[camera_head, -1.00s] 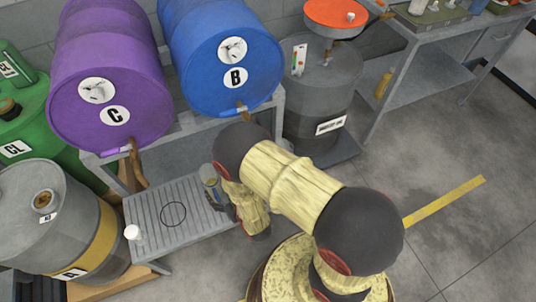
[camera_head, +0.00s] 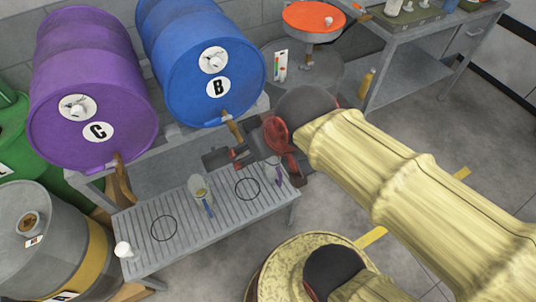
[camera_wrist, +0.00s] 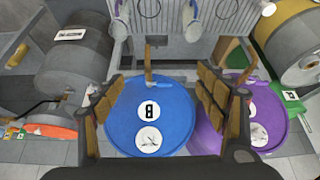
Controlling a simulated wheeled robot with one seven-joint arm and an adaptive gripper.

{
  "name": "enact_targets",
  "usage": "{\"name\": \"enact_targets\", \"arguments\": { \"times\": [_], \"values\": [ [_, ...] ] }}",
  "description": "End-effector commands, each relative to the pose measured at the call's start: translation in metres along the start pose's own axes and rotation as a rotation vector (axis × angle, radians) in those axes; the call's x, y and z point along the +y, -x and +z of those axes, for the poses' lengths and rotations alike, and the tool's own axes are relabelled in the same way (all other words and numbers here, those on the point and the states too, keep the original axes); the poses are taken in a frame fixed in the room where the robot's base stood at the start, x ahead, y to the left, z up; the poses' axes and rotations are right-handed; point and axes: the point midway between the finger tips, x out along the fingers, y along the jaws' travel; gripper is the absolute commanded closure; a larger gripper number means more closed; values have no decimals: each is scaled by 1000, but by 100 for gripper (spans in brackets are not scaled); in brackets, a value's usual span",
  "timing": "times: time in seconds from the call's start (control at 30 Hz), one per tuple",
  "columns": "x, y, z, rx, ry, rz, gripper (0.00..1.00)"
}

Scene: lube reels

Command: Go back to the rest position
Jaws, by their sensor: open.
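My gripper (camera_head: 238,157) is open and empty in front of the blue drum B (camera_head: 203,70), near that drum's tap (camera_head: 230,125). In the wrist view its two fingers (camera_wrist: 160,75) stand wide apart, with drum B (camera_wrist: 150,115) and its tap (camera_wrist: 150,66) showing between them. I cannot tell if a finger touches the tap. A clear jug with a blue part (camera_head: 201,192) stands upright on the slatted bench (camera_head: 200,232), between two drawn circles, apart from my gripper.
Purple drum C (camera_head: 90,90) lies beside drum B. A grey drum with a yellow band (camera_head: 50,245) stands at lower left. A small white item (camera_head: 123,250) and a purple item (camera_head: 280,175) are at the bench. A workbench (camera_head: 420,45) stands at upper right. Floor at right is open.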

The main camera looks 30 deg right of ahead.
Motion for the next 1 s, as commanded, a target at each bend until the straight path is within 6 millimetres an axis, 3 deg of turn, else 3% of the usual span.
{"name": "enact_targets", "arguments": {
  "times": [0.1,0.2,1.0],
  "values": [
    [5,20,20,-24,-8,11,27],
    [6,24,27,-36,-10,13,27],
    [6,28,23,-36,-9,12,27]
  ]
}}
